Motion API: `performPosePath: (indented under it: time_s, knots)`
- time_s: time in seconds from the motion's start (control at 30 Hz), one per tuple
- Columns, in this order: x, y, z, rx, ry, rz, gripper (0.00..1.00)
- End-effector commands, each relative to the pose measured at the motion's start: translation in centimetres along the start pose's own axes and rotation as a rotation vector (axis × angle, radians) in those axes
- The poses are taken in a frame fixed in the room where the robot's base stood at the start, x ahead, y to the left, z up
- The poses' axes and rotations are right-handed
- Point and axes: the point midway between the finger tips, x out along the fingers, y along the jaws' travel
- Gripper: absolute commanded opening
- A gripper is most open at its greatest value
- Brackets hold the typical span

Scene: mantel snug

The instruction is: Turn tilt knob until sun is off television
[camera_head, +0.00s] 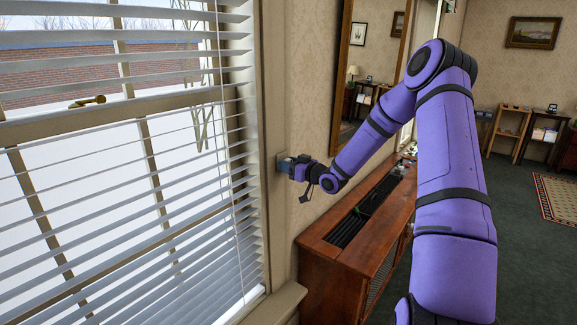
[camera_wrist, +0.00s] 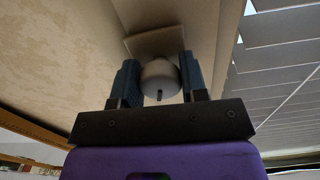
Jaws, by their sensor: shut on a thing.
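The tilt knob (camera_wrist: 159,80) is a round pale knob with a dark slot on a square wall plate (camera_wrist: 156,42). In the wrist view it sits between the two blue fingers of my gripper (camera_wrist: 160,84), which is shut on it. In the head view my gripper (camera_head: 287,164) is at the wall plate (camera_head: 280,162), just right of the window, and hides the knob. The window blind (camera_head: 120,200) has its slats tilted with open gaps between them, and bright outdoors shows through. I see no television in either view.
A wooden cabinet (camera_head: 318,251) with a slotted top stands below my arm along the wall. A framed mirror (camera_head: 366,60) hangs above it. The window sill (camera_head: 272,304) juts out at the bottom. Carpeted floor (camera_head: 520,228) lies open at the right.

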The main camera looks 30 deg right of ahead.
Motion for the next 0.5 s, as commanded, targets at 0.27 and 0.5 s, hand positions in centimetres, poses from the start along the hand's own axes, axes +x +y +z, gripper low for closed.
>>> performPosePath:
  time_s: [0.27,0.5]
  knots:
    - [-0.01,-0.03,0.01,0.122,0.0,0.0,0.16]
    - [-0.02,-0.02,0.01,0.124,0.0,0.0,0.16]
